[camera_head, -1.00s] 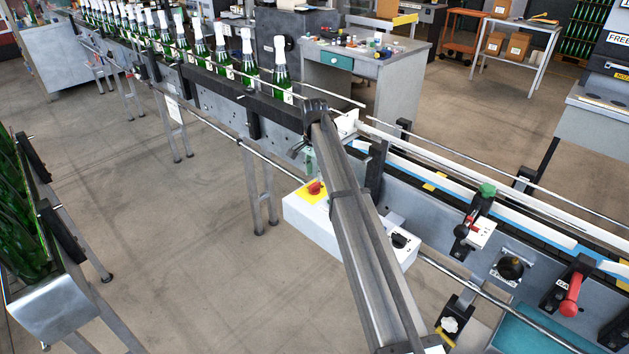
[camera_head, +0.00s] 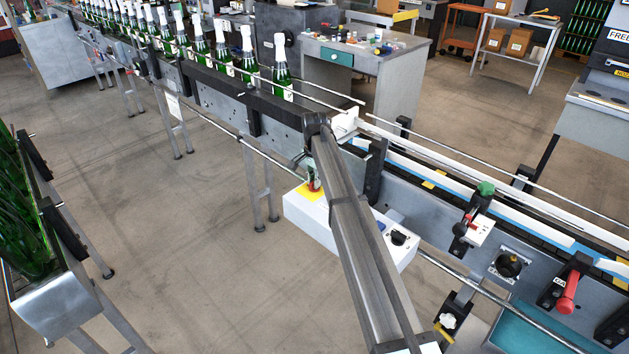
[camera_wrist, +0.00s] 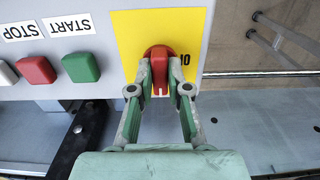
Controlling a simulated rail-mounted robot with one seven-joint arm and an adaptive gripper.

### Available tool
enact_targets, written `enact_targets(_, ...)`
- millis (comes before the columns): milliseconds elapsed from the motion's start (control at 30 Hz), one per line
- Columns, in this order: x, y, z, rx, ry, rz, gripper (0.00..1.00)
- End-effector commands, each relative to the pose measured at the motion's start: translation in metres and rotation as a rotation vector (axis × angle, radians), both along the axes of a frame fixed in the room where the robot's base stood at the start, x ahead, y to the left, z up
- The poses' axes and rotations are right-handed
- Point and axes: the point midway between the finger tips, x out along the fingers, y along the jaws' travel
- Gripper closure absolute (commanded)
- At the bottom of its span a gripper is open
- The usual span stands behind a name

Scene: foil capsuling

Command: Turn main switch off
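The main switch is a red rotary knob (camera_wrist: 159,62) on a yellow plate (camera_wrist: 130,28), with a white mark on its near end and the characters "10" beside it. The plate sits on the left end of a white control box (camera_head: 300,212) at the conveyor's side. My gripper (camera_wrist: 160,78) reaches down to the knob with its green fingers on either side. Its pads appear to touch the knob, so it looks shut on it. In the head view the gripper (camera_head: 312,174) is at the knob, partly hidden by my arm.
Beside the yellow plate are a green button (camera_wrist: 81,67) labelled START and a red button (camera_wrist: 36,70) labelled STOP. A black knob (camera_head: 398,238) is at the box's other end. A rail (camera_head: 470,283) and the conveyor (camera_head: 275,108) with bottles run close by.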

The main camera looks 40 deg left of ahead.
Motion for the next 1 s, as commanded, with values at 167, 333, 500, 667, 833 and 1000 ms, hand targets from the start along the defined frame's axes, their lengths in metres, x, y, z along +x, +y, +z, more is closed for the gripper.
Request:
enact_targets(167,-0.0001,-0.0005,-0.0005,-0.001,0.0,0.007,1.0)
enact_targets(333,-0.0001,-0.0005,-0.0007,-0.002,0.001,0.046,1.0)
enact_targets(500,0.0,-0.0003,-0.001,-0.002,0.001,0.134,1.0)
enact_targets(667,0.0,-0.0004,-0.0012,-0.002,0.001,0.258,1.0)
enact_targets(833,0.0,-0.0004,-0.0013,-0.002,0.001,0.417,1.0)
enact_targets(1000,0.0,-0.0004,-0.0014,-0.002,0.002,0.579,1.0)
